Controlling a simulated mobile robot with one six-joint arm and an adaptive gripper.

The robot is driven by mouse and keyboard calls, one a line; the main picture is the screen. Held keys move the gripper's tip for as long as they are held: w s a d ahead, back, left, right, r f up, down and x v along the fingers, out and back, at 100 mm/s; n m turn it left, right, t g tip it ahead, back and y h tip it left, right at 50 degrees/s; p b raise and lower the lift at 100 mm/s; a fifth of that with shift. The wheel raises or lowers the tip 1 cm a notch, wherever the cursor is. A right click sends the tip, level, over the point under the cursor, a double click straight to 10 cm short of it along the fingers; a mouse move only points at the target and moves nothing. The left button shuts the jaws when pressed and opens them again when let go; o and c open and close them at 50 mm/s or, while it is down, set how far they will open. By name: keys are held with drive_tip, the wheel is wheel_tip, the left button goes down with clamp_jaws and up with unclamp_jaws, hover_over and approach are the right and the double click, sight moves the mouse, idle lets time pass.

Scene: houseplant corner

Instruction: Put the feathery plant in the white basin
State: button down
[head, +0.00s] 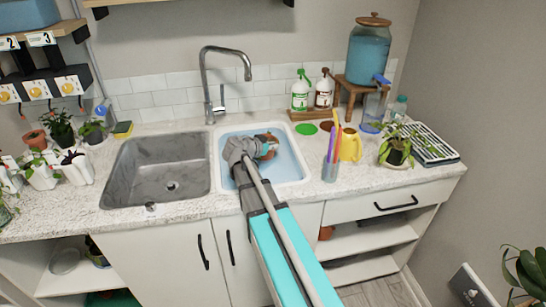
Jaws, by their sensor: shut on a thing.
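The white basin (301,176) is set in the counter right of the grey sink, with a light blue inside. My gripper (257,150) reaches down over the basin and is shut on a terracotta-coloured pot (270,138) inside the rim outline. The arm hides much of the pot. A little green shows at its right side, but I cannot make out feathery leaves. I cannot tell whether the pot touches the basin floor.
The grey sink (160,172) is empty. A cup of coloured sticks (331,171) and a yellow watering can (350,146) stand close right of the basin. A trailing plant (396,151) stands farther right. Several potted plants crowd the left end. A tall faucet (209,90) rises behind.

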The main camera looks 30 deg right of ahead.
sight(270, 153)
drive_tip(key=shift+w+f, duration=0.1)
idle(0.3)
drive_tip(key=shift+w+d+f+b, duration=0.2)
drive_tip(key=shift+w+f+b, duration=0.1)
drive_tip(key=shift+f+b, duration=1.6)
drive_tip(key=shift+b, duration=0.1)
drive_tip(key=c, duration=0.8)
unclamp_jaws()
